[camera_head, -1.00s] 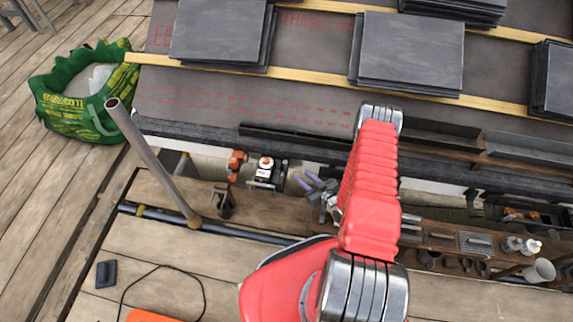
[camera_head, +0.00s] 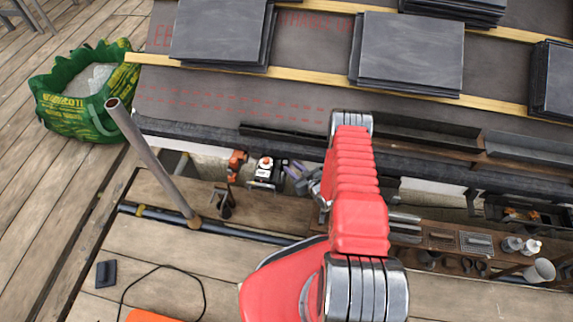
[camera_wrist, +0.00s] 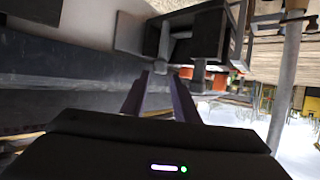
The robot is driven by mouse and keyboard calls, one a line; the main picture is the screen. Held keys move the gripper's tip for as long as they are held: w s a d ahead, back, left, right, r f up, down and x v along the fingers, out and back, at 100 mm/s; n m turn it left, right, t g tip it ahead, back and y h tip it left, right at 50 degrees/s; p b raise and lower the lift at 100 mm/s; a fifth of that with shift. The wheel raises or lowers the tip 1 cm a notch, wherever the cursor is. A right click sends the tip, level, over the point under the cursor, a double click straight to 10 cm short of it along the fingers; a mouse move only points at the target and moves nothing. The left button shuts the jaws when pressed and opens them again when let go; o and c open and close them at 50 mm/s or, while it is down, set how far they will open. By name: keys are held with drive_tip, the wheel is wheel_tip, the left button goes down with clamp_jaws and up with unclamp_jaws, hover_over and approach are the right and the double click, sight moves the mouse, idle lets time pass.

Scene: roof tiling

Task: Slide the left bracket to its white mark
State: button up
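My gripper (camera_head: 291,168) is in front of the eaves in the head view, partly hidden by my red arm. A dark, box-like frame (camera_wrist: 205,35) stands just beyond the fingertips in the wrist view. I cannot tell whether it is the left bracket. In the head view a black and white device (camera_head: 265,170) with an orange part (camera_head: 237,165) beside it sits just left of the fingers. I cannot make out a white mark.
A dark gutter length (camera_head: 295,136) runs along the roof edge. A grey pole (camera_head: 150,160) rises at the left. Slate stacks (camera_head: 408,52) lie on the roof. A tool tray (camera_head: 445,240) is at the right. A green bag (camera_head: 85,95) stands on the deck at far left.

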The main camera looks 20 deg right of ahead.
sight(286, 163)
drive_tip(key=shift+x, duration=2.4)
drive_tip(key=shift+c, duration=0.7)
clamp_jaws()
